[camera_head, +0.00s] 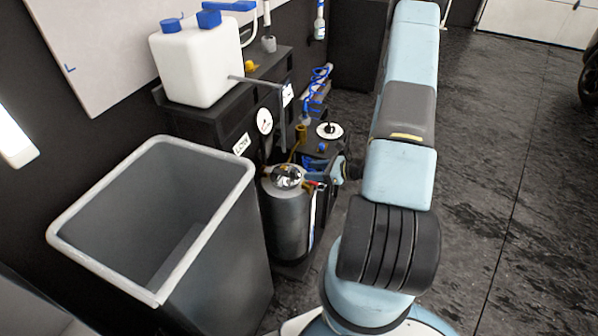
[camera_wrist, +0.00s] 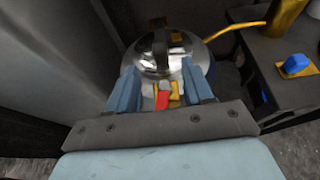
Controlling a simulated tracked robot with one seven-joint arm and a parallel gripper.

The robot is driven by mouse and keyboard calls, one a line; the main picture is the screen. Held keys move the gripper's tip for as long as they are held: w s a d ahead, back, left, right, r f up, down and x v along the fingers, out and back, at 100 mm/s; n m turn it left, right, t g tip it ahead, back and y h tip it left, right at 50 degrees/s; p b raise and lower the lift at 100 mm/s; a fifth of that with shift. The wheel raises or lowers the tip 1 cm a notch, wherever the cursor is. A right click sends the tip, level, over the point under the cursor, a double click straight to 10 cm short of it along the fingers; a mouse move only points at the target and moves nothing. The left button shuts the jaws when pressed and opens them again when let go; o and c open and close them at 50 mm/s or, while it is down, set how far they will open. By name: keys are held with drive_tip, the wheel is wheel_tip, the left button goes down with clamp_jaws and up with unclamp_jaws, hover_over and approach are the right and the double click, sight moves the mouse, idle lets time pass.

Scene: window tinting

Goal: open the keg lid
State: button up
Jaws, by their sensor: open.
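The keg (camera_head: 287,220) is a dark grey metal cylinder standing between the grey bin and my arm. Its lid (camera_wrist: 158,58) is a shiny steel dome with a dark upright handle (camera_wrist: 160,44) on top; in the head view the lid (camera_head: 287,177) also shows. The lid appears seated on the keg. My gripper (camera_wrist: 163,84) is open, with its two blue fingers pointing at the near side of the lid. A red piece and yellow pieces (camera_wrist: 163,99) show between the fingers. Whether the fingers touch anything cannot be told. In the head view my gripper (camera_head: 320,172) is partly hidden by my arm.
A large grey bin (camera_head: 245,165) stands left of the keg. A dark cabinet (camera_head: 190,122) behind it bears a white jug (camera_head: 198,65) with blue caps. A low dark table with a blue knob (camera_wrist: 295,64) and a brass post (camera_wrist: 284,15) lies close on the right.

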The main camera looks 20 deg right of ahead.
sight(296, 171)
drive_tip(key=shift+x, duration=3.2)
drive_tip(key=shift+r, duration=0.1)
clamp_jaws()
